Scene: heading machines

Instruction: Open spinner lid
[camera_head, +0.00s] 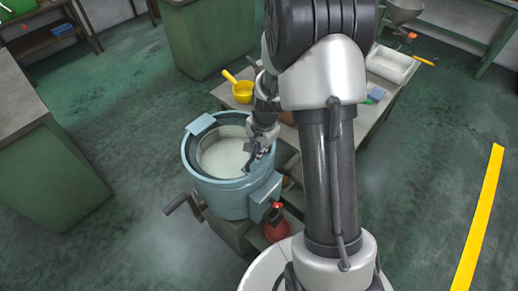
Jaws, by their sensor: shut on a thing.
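The spinner (221,200) is a round light blue drum standing left of my arm, with a dark crank handle low on its left side. Its top (222,150) shows a pale round area inside a dark ring. I cannot tell how far the lid is raised. A light blue hinge-like block (201,124) sits on the far left rim. My gripper (250,162) is at the right side of the spinner's top, shut on what seems to be the lid's edge or handle. The grip itself is small and partly hidden by the gripper.
A green cabinet (45,170) stands at left. A red object (277,230) is low beside the spinner. Floor at right is clear.

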